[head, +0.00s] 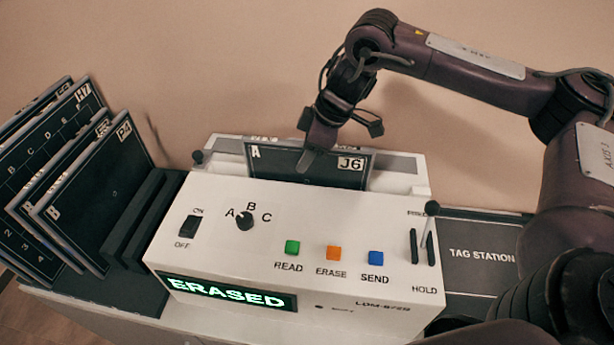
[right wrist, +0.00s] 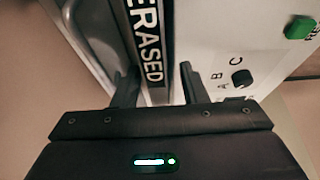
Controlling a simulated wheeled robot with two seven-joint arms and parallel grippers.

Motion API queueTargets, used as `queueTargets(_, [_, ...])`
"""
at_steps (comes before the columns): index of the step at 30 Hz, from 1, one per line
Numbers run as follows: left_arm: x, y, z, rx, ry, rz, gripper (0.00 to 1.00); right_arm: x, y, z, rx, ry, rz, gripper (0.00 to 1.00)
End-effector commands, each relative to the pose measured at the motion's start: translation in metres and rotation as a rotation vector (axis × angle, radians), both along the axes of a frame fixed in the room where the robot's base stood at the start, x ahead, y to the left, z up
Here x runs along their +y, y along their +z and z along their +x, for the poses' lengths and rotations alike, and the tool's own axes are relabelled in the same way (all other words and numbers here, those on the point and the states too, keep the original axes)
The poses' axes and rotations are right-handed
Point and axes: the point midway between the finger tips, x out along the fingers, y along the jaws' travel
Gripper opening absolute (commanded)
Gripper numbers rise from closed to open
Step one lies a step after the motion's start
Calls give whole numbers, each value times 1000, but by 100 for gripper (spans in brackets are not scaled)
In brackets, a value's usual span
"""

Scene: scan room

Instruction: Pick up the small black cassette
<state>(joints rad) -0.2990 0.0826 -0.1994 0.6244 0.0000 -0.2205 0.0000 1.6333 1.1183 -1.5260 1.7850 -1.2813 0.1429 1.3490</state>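The small black cassette (head: 280,165), marked A and J6, stands upright in the slot at the back of the white machine (head: 300,230). My right gripper (head: 316,152) is over its top edge, with one finger in front of the cassette's face. In the right wrist view, a dark strip reading ERASED (right wrist: 148,45), apparently the cassette's top edge, runs between the two fingers (right wrist: 157,88). A gap shows beside the right finger, so the gripper looks open. The other finger is hidden in the head view. My left gripper is not in view.
The machine's display (head: 228,294) reads ERASED. Its top has a dial (head: 244,221), coloured buttons and an upright lever (head: 430,225). Several larger dark plates (head: 95,190) lean in a rack at left. A dark tag station (head: 480,255) lies at right; a wall stands behind.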

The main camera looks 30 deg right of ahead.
Motion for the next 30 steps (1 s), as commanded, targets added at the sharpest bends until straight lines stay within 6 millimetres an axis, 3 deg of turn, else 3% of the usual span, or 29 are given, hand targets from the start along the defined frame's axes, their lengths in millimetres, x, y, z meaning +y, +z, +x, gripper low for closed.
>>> queueTargets(4, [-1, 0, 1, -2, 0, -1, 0, 0, 0, 0, 0, 0, 0, 39])
queueTargets(13, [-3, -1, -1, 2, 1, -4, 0, 0, 0, 0, 0, 0, 0, 0])
queueTargets(30, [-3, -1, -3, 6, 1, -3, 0, 0, 1, 0, -1, -1, 0, 0])
